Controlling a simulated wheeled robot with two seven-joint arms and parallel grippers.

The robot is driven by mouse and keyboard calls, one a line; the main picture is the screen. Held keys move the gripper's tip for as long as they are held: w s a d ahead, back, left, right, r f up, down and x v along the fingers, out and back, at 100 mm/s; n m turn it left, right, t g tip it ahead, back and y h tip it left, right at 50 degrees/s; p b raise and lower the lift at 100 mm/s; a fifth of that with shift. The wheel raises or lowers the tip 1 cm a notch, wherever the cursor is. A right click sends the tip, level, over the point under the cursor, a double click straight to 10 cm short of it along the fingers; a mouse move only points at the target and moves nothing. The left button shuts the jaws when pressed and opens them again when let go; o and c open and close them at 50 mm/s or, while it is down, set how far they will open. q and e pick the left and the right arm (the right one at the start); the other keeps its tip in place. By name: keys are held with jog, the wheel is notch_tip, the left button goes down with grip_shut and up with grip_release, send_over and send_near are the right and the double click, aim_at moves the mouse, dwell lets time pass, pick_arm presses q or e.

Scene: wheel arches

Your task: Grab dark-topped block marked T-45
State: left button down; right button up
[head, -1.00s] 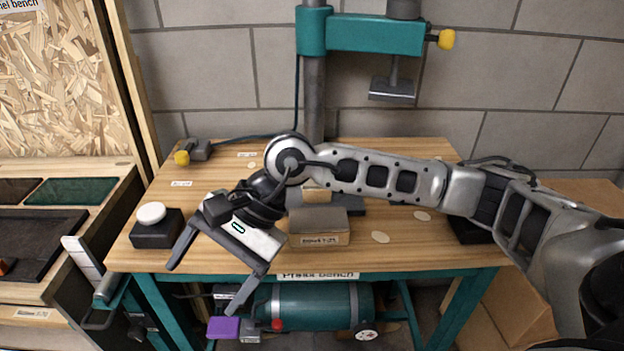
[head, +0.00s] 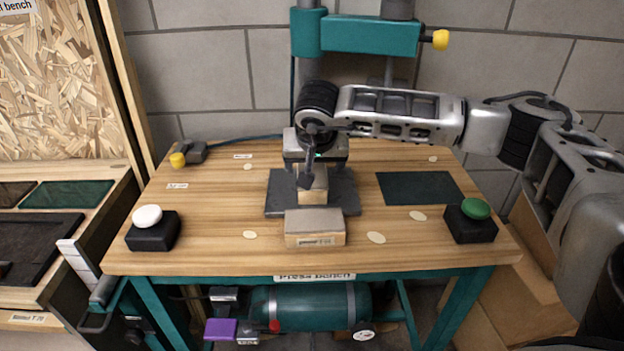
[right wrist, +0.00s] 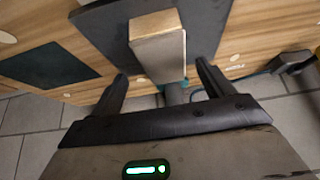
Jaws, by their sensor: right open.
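A wooden block (head: 313,197) stands on a dark plate (head: 347,199) in the middle of the bench, partly hidden by my right gripper (head: 309,180). In the right wrist view this block (right wrist: 158,50) has a grey top and a pale wooden side. My right gripper (right wrist: 163,84) is open and empty there, its two fingers pointing at the block with the block ahead between them. A second block (head: 315,228), with a grey-brown top and a label on its front, sits nearer the front edge; its small print is not clearly readable. My left gripper is not in view.
A black box with a white button (head: 148,217) stands at the left, one with a green button (head: 475,209) at the right. A dark mat (head: 419,188) lies at the right. A teal press (head: 368,36) rises behind the bench (head: 215,235).

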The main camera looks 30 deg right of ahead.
jog(key=shift+w+p+x, duration=0.2)
jog(key=shift+p+x, duration=0.1)
jog(key=shift+x, duration=2.75)
jog(key=shift+a, duration=0.1)
jog(key=shift+f, duration=0.15)
jog(key=c, duration=1.2)
jog(key=shift+c, duration=0.2)
